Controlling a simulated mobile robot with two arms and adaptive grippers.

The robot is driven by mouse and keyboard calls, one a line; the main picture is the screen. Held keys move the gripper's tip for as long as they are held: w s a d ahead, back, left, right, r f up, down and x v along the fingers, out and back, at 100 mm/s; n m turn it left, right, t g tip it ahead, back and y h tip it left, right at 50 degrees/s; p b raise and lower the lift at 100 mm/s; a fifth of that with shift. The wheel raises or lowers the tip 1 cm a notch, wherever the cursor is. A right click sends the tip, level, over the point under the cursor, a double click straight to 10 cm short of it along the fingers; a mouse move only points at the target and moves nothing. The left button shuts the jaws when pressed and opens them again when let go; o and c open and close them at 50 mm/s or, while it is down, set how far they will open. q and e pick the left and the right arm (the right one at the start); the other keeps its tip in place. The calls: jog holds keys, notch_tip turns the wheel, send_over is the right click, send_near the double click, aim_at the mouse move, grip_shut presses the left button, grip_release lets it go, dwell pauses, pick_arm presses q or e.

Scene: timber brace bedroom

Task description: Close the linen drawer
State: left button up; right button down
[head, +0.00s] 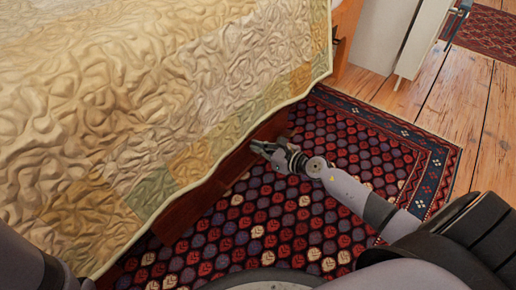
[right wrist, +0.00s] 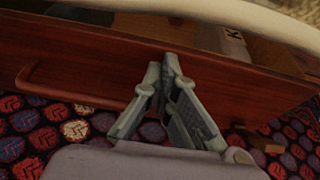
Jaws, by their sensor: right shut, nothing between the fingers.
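The linen drawer is a dark red-brown wooden drawer low under the bed; its front (head: 190,212) shows below the quilt's hem. My right gripper (head: 265,148) is shut and empty at the drawer front. Its fingertips also show against the front in the right wrist view (right wrist: 162,72); I cannot tell whether they touch. My left gripper is out of view.
The bed's yellow and beige quilt (head: 150,90) hangs over the drawer and hides most of it. A red patterned rug (head: 290,225) covers the floor before the drawer. Bare floorboards (head: 455,100) and a pale furniture panel (head: 420,40) lie at the upper right.

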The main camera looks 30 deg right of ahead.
aim_at(250, 142)
jog(key=shift+w, duration=0.1)
jog(key=w, duration=0.1)
jog(key=w+a, duration=0.1)
jog(key=w+p, duration=0.1)
jog(key=w, duration=0.1)
jog(key=shift+a+r, duration=0.1)
jog(key=shift+a, duration=0.3)
jog(key=shift+w, duration=0.3)
